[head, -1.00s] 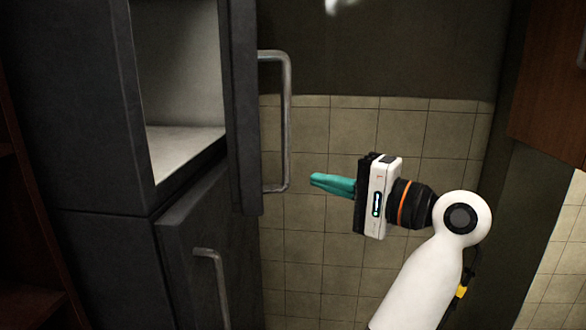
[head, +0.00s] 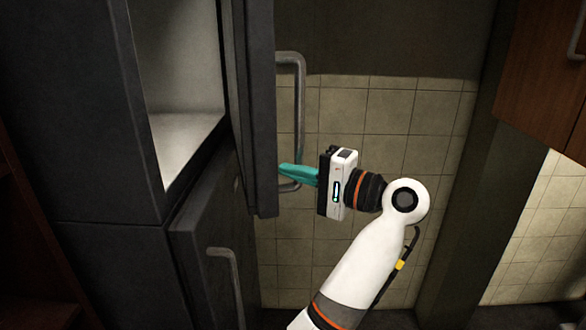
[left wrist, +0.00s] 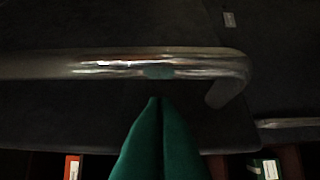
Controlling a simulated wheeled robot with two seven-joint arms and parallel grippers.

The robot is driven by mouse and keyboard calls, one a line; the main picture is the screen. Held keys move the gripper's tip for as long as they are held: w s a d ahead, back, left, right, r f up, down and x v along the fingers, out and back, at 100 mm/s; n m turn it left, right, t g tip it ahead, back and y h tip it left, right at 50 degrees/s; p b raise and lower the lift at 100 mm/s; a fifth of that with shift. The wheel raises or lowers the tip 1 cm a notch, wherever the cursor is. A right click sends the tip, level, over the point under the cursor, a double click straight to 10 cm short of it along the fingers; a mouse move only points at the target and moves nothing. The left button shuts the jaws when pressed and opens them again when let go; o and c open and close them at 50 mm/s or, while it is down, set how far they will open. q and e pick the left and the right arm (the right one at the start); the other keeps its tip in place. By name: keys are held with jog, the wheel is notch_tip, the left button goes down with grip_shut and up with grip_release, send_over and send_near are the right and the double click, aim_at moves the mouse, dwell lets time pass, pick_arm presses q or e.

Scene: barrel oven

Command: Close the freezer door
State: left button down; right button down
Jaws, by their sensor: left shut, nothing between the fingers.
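The dark upper door (head: 256,120) of the tall dark cabinet stands open, with its pale empty compartment (head: 185,70) showing behind it. A grey metal bar handle (head: 300,110) runs upright along the door's face. My left gripper (head: 283,169) has its teal fingers shut and empty at the lower part of this handle, pointing at the door. In the left wrist view the handle (left wrist: 100,66) crosses just beyond the closed fingertips (left wrist: 154,102); whether they touch it or the door I cannot tell. My right gripper is not in view.
Below is a second dark door (head: 200,270) with its own bar handle (head: 228,280); it looks slightly ajar. A tiled wall (head: 390,120) stands behind my arm. A wooden cabinet (head: 540,85) hangs at the upper right. Free room lies right of the open door.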

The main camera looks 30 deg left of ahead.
aim_at(266, 183)
pick_arm(q)
jog(key=s+a+b, duration=0.1)
jog(key=s+a+t+b, duration=0.1)
jog(key=s+b, duration=0.1)
jog(key=s+a+m+t+b, duration=0.1)
jog(key=a+b, duration=0.1)
jog(key=shift+s+a+f, duration=0.1)
jog(key=shift+s+f, duration=0.25)
jog(key=shift+s, duration=0.05)
jog(key=s+a+r+b, duration=0.1)
jog(key=s+a+b, duration=0.3)
jog(key=s+a, duration=0.2)
jog(key=shift+s+a+b, duration=0.35)
jog(key=shift+a, duration=0.3)
